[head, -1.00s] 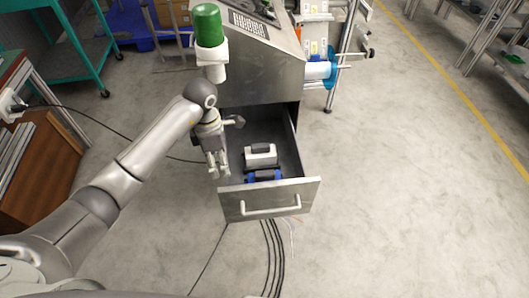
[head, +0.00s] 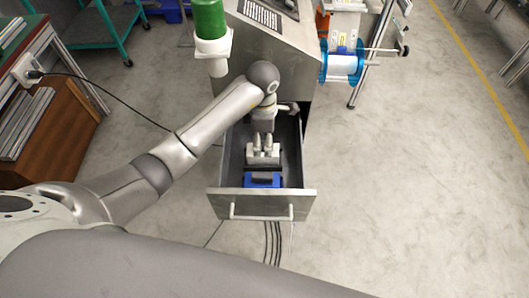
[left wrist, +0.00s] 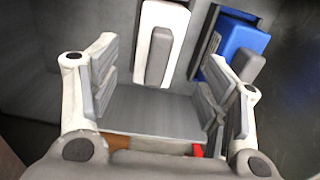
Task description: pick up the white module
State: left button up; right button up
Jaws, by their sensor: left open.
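The white module (head: 263,161) lies in the open drawer, and my left gripper (head: 263,150) is over it, pointing down. The fingers hide part of it in the head view. In the left wrist view the white module (left wrist: 150,24) has a grey handle-like block on top. It shows beyond the open fingers of my left gripper (left wrist: 162,76), nearer the left finger. The space between the fingers is empty. Whether the fingertips touch the module cannot be told. My right gripper is not in view.
A blue module (head: 262,180) lies beside the white one, toward the drawer front (head: 265,204); it also shows in the left wrist view (left wrist: 240,42). The drawer walls stand close around the gripper. A green cylinder (head: 209,18) stands above left.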

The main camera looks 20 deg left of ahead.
aim_at(263, 149)
pick_arm(q)
jog(key=shift+f, duration=0.7)
notch_tip(263, 149, down, 4)
jog(key=shift+f, duration=0.25)
jog(key=shift+w+f, duration=0.1)
jog(key=shift+f, duration=0.15)
jog(key=c, duration=0.6)
jog(key=shift+r, duration=0.1)
jog(key=c, duration=0.6)
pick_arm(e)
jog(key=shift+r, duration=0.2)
